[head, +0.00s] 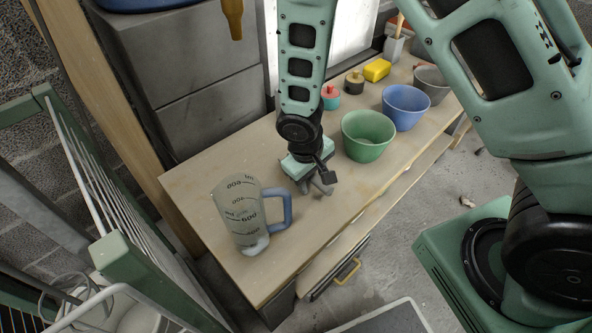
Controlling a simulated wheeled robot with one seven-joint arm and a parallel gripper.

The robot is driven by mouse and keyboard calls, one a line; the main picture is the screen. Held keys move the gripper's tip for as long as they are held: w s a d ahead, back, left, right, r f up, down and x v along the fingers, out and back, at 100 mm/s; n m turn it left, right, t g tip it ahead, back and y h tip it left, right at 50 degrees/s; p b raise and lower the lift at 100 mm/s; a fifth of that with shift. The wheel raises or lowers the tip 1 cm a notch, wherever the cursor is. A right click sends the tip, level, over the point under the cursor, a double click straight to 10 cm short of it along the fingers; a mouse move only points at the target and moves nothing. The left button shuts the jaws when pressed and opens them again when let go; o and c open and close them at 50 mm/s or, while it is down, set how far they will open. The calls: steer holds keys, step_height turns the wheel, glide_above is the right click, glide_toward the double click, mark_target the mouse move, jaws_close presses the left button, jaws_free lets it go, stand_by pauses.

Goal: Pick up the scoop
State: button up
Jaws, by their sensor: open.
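My gripper (323,181) is low over the middle of the wooden worktop (205,180), between the measuring jug and the green bowl. Its jaws are open. A small grey shape shows at the fingertips; I cannot tell whether it is part of my gripper or part of a scoop. I cannot clearly make out a scoop anywhere else, and my wrist hides part of the worktop there.
A clear measuring jug (236,213) with a blue handle stands front left of my gripper. Green (368,150) and blue (405,121) bowls stand to the right. Small jars (354,86), a yellow sponge (377,70) and a grey bowl (432,82) are behind.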

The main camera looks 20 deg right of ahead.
jaws_close()
